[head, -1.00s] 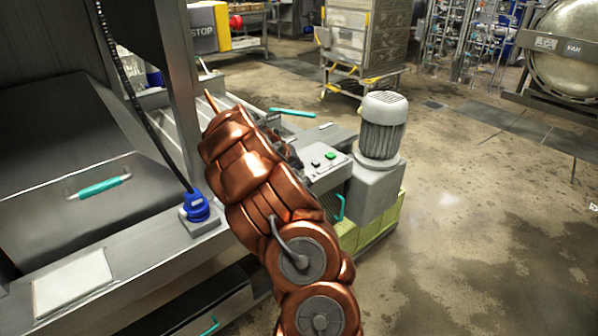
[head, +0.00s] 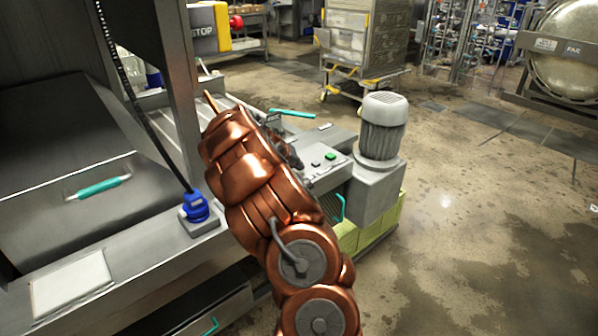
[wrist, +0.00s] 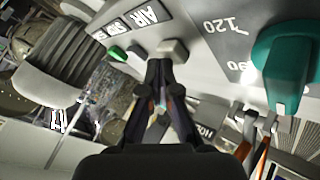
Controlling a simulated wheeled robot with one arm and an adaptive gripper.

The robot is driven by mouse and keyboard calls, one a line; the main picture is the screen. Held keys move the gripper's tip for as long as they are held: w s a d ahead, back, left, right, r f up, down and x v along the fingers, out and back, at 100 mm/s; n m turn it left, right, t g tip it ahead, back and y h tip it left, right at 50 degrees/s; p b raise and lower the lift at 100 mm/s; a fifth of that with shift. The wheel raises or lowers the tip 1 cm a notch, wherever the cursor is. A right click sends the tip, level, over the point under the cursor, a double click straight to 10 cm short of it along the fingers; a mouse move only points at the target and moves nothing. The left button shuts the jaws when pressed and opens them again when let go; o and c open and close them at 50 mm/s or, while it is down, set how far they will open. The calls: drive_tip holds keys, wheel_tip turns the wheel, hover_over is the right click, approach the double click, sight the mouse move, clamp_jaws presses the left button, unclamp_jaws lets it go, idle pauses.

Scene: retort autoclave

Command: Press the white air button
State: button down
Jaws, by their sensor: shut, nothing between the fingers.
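The white air button (wrist: 174,50) is a pale, off-white block on the control panel in the wrist view, near the AIR label (wrist: 147,14). My gripper (wrist: 160,66) is shut, with its fingertips together right at the near-left edge of this button. I cannot tell whether they touch it. A green button (wrist: 117,53) sits to the left on the same panel. In the head view the panel shows a green button (head: 330,155) and a pale button (head: 315,163). There my copper arm hides most of my gripper.
A teal knob (wrist: 283,70) with a numbered dial stands right of my gripper. A grey motor (head: 382,125) stands beside the panel box in the head view. A teal handle (head: 292,113) lies behind the panel. Open floor (head: 480,200) spreads to the right.

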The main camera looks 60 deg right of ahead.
drive_tip(key=shift+r, duration=0.7)
drive_tip(key=shift+r+p, duration=0.4)
drive_tip(key=shift+r, duration=2.15)
